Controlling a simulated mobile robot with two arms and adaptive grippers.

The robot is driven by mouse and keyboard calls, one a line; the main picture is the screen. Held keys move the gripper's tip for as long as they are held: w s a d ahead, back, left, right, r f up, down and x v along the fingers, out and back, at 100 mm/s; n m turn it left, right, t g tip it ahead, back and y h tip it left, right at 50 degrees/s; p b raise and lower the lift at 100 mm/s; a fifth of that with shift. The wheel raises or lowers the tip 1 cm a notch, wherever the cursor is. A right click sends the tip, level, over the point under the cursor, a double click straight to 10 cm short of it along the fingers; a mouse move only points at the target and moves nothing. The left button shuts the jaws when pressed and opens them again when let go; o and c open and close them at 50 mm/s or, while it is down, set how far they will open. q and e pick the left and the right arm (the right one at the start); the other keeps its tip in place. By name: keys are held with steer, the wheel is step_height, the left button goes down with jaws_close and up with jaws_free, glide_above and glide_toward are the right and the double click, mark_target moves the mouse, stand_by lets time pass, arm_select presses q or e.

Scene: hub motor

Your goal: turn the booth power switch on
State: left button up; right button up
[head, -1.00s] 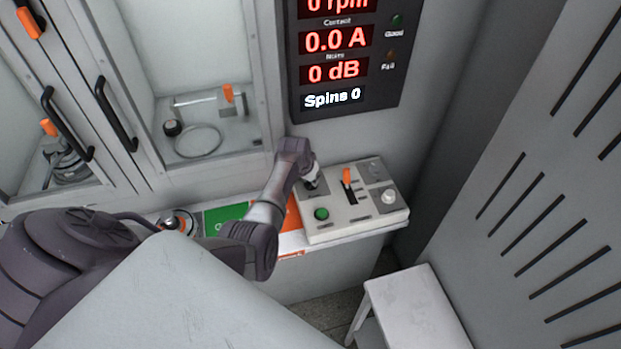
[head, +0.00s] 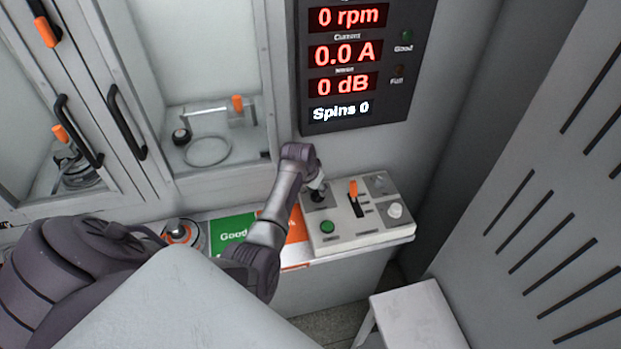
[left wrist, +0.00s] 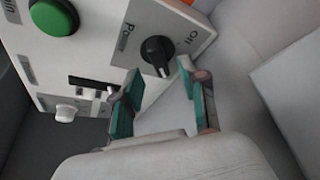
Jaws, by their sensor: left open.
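The booth power switch is a black rotary knob (left wrist: 157,52) on a grey plate marked "Power" in the left wrist view. A white pointer mark on the knob faces the lower edge of that picture. My left gripper (left wrist: 160,70) is open, its teal-padded fingertips apart on either side of the knob's near end. Whether they touch it I cannot tell. In the head view my left gripper (head: 318,186) is over the left back corner of the control box (head: 345,238), largely hiding the knob. My right gripper is not in view.
The box also carries a green button (head: 327,227), an orange-handled lever (head: 353,190) and a white knob (head: 395,210). A display panel (head: 355,122) hangs behind, reading zeros. A white stool (head: 415,305) stands at lower right.

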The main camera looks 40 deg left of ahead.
arm_select(q)
steer(key=v, duration=0.8)
steer(key=shift+s+r, duration=0.15)
steer(key=shift+r, duration=0.15)
